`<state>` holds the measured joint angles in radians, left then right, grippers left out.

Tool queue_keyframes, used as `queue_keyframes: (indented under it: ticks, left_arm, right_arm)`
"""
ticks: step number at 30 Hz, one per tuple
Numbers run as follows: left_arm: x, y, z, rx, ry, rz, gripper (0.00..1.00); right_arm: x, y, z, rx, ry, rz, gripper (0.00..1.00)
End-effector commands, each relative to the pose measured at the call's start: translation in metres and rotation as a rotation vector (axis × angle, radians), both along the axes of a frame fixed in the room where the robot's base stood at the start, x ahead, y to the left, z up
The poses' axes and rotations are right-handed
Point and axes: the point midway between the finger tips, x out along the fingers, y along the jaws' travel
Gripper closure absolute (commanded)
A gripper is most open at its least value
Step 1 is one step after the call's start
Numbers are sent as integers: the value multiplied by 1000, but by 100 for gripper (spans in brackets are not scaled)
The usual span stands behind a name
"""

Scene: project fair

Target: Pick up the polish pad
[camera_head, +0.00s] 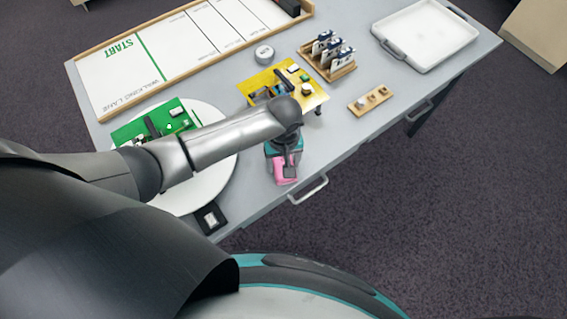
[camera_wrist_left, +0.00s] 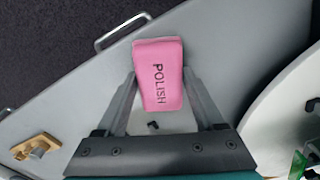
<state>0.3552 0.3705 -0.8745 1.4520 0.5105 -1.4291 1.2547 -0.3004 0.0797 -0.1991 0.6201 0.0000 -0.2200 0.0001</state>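The polish pad (camera_head: 285,173) is pink and sits at the near edge of the grey table, beside a drawer handle. In the left wrist view the pad (camera_wrist_left: 158,75), marked POLISH, fills most of the space between my fingertips. My left gripper (camera_head: 286,166) points down at it from above, with one finger on each side of the pad. The fingers lie close along its sides; I cannot tell whether they press on it. In the head view the gripper hides part of the pad. My right gripper is in neither view.
My left arm crosses a white round disc (camera_head: 218,178) with a green board (camera_head: 130,131). A yellow board (camera_head: 313,99), a wooden card rack (camera_head: 343,71), a small wooden peg tray (camera_head: 357,106) and a white tray (camera_head: 440,48) stand farther off. A metal handle (camera_head: 308,190) sticks out near the pad.

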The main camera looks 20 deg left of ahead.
Motion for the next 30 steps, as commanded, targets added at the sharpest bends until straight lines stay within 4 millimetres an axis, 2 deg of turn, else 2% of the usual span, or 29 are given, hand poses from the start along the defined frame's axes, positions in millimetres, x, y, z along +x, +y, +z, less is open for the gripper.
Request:
queue_keyframes:
  ticks: [2,15,23,26,30]
  left_arm:
    - [0,0,0,0,0,0,44]
    - [0,0,0,0,0,0,93]
    - [0,0,4,0,0,0,94]
    - [0,0,12,0,0,0,94]
    - [0,0,34,-1,-2,1,94]
  right_arm:
    - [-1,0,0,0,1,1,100]
    - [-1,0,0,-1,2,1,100]
    - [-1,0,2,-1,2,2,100]
    - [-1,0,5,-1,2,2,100]
    - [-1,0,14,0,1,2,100]
